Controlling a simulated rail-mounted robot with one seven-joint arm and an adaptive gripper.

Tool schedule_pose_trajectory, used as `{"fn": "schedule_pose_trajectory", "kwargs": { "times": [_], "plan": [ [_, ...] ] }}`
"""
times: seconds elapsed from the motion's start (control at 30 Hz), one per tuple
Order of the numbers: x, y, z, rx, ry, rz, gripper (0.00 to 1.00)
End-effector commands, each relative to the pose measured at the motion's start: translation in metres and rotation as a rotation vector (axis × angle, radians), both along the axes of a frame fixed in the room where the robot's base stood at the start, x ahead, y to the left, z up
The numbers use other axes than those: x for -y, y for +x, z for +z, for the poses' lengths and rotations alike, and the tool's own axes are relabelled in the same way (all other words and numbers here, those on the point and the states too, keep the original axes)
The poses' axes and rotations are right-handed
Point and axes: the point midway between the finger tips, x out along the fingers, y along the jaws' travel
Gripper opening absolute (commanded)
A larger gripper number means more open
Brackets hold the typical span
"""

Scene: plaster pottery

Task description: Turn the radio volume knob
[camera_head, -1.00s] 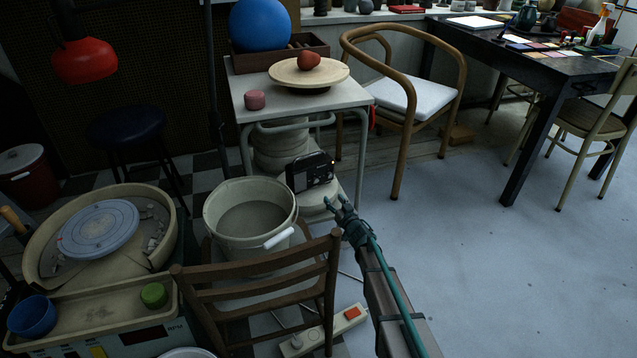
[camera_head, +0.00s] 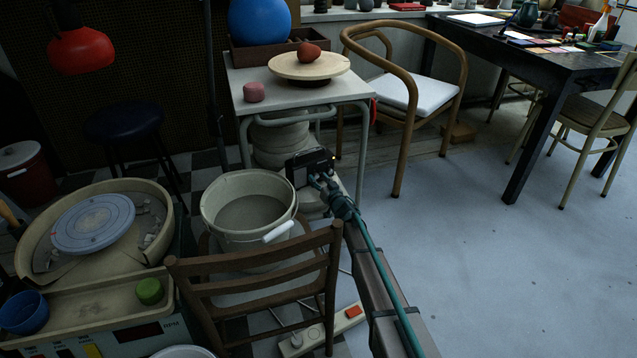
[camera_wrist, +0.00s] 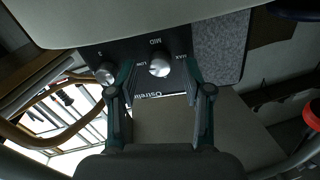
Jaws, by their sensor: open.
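The dark radio (camera_head: 309,160) stands under the small white table, behind the pale bucket. In the wrist view its black front panel (camera_wrist: 140,50) shows two silver knobs. One knob (camera_wrist: 160,65) lies between my two open fingertips in the picture; whether they touch it I cannot tell. The other knob (camera_wrist: 106,73) is just left of my left finger. My gripper (camera_head: 318,181) reaches the radio's front in the head view and covers part of it. In the wrist view my gripper (camera_wrist: 159,78) is open with nothing clasped.
A bucket (camera_head: 248,208) sits on a wooden chair (camera_head: 255,270) left of my arm. The white table (camera_head: 290,94) holds a round board (camera_head: 309,66) above the radio. A power strip (camera_head: 325,330) lies on the floor. The floor to the right is clear.

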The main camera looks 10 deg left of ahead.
Motion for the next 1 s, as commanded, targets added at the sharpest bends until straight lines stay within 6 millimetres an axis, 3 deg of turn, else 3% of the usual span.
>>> {"fn": "schedule_pose_trajectory", "kwargs": {
  "times": [0.33,0.6,0.67,1.0],
  "plan": [
    [-0.0036,0.0049,0.0003,-0.001,-0.001,0.0,0.5],
    [-0.0036,0.0049,0.0002,0.0,0.0,0.0,0.07],
    [-0.0036,0.0048,0.0002,0.0,0.0,0.0,0.0],
    [-0.0036,0.0048,0.0004,0.017,-0.025,0.0,0.0]
  ]
}}
